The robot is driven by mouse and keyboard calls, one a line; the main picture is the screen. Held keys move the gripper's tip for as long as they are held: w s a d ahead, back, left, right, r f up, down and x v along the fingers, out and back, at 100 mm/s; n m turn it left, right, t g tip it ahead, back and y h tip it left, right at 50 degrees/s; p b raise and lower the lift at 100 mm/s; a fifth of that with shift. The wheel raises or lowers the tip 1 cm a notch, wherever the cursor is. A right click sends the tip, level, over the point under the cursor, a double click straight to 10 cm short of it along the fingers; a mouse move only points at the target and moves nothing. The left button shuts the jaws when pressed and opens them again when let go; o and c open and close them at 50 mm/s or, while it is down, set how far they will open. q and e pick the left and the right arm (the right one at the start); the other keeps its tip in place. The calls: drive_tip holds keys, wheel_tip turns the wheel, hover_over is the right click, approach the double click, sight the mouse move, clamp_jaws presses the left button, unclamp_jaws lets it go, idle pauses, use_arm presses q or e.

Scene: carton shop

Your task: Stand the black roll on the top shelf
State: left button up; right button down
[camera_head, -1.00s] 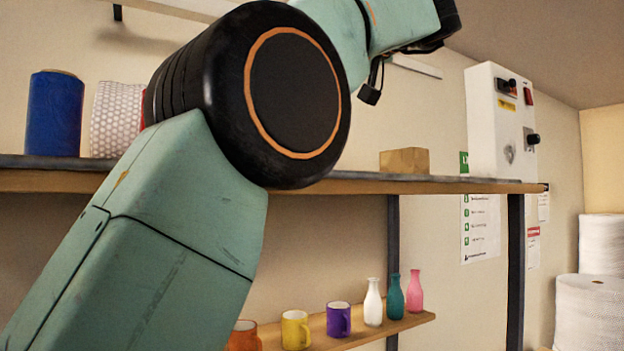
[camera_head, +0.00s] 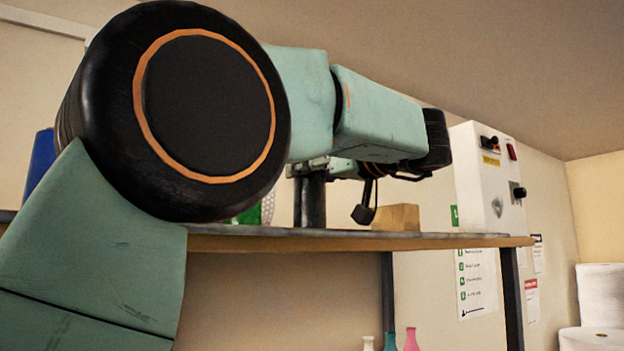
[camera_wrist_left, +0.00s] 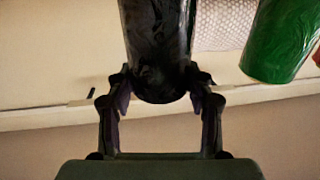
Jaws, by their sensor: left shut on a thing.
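The black roll (camera_head: 312,200) is upright at the top shelf (camera_head: 350,242) in the head view, just left of a small tan box. Its lower end meets the line of the shelf's surface; I cannot tell whether it rests on it. My left gripper (camera_head: 310,168) is at the roll's upper end, partly hidden behind my arm. In the left wrist view, the two fingers (camera_wrist_left: 159,88) are shut around the end of the black roll (camera_wrist_left: 158,40). My right gripper is not in view.
The tan box (camera_head: 396,217) stands right of the roll. A green roll (camera_wrist_left: 283,38) and a bubble-wrap roll (camera_wrist_left: 222,22) are close by on one side. A blue roll (camera_head: 40,160) is at far left.

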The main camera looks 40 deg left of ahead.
use_arm(q)
drive_tip(key=shift+w+d+f, duration=0.1)
drive_tip(key=shift+d+f, duration=0.05)
drive_tip(key=shift+d, duration=0.15)
drive_tip(key=shift+w+a+f, duration=0.15)
drive_tip(key=shift+a+f, duration=0.1)
drive_tip(key=shift+a, duration=0.15)
drive_tip(key=o, duration=1.1)
drive_tip(key=shift+a, duration=0.1)
drive_tip(key=shift+o, duration=1.2)
drive_tip(key=shift+s+d+r, duration=0.15)
drive_tip(key=shift+s+d, duration=0.1)
drive_tip(key=shift+d, duration=0.15)
drive_tip(key=shift+w, duration=0.2)
drive_tip(key=s+d+b, duration=0.1)
drive_tip(key=d, duration=1)
drive_tip(key=shift+s, duration=0.35)
drive_tip(key=shift+s+d, duration=0.15)
